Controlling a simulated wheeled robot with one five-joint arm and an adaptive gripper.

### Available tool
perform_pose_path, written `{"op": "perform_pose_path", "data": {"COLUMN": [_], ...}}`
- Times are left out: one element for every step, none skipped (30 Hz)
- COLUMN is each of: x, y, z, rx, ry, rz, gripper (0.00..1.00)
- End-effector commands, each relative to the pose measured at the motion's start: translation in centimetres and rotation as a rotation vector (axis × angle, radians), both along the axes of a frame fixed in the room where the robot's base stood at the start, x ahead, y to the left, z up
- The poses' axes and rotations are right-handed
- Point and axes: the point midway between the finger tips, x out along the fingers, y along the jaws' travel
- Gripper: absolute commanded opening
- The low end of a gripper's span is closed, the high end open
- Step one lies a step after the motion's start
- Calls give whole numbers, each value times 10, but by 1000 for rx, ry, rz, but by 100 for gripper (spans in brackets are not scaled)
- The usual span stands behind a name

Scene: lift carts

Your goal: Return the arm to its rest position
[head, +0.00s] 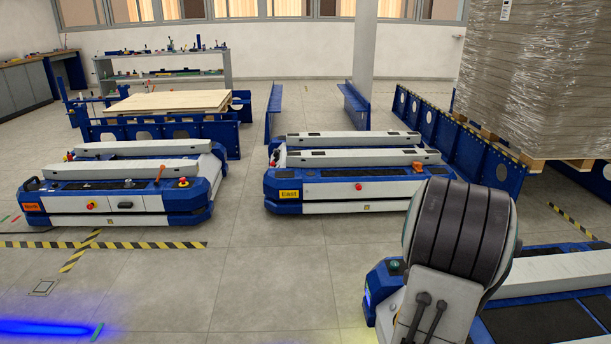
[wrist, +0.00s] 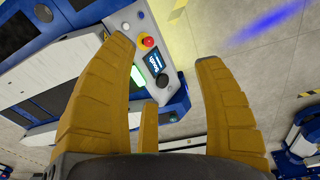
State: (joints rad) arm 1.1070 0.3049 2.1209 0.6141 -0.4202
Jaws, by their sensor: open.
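My arm shows at the lower right of the head view as a thick black joint (head: 462,232) above a light grey link (head: 440,305). It stands in front of a lift cart (head: 560,268). My gripper (wrist: 165,55) is out of the head view. In the wrist view its yellow fingers are spread apart, with nothing between them. Beyond the fingers is a cart's control panel (wrist: 160,66) with a lit screen, a red button (wrist: 148,42) and a green light. The gap between fingers and panel is hard to judge.
A cart with an "East" label (head: 340,192) stands in the middle. Another cart with an orange label (head: 120,195) stands left. A wrapped load on a pallet (head: 540,75) is at the upper right. Blue frames stand behind the carts. Floor is clear at front left.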

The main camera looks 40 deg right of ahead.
Motion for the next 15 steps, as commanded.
{"op": "perform_pose_path", "data": {"x": [14, 21, 30, 36, 41, 48, 52, 56, 61, 64, 67, 70, 71, 72, 73], "y": [15, 23, 36, 45, 54, 67, 76, 86, 99, 109, 119, 132, 142, 152, 165], "z": [34, 46, 62, 74, 86, 101, 112, 124, 138, 149, 159, 173, 184, 194, 207], "rx": [-11, -16, -20, -25, -29, -32, -35, -39, -42, -45, -47, -50, -51, -53, -55], "ry": [-8, -12, -18, -22, -27, -32, -38, -43, -50, -55, -60, -68, -73, -79, -87], "rz": [39, 58, 83, 100, 120, 144, 163, 182, 206, 225, 244, 268, 288, 305, 331], "gripper": [63, 63, 63, 63, 63, 63, 63, 63, 63, 63, 63, 63, 63, 63, 63]}}
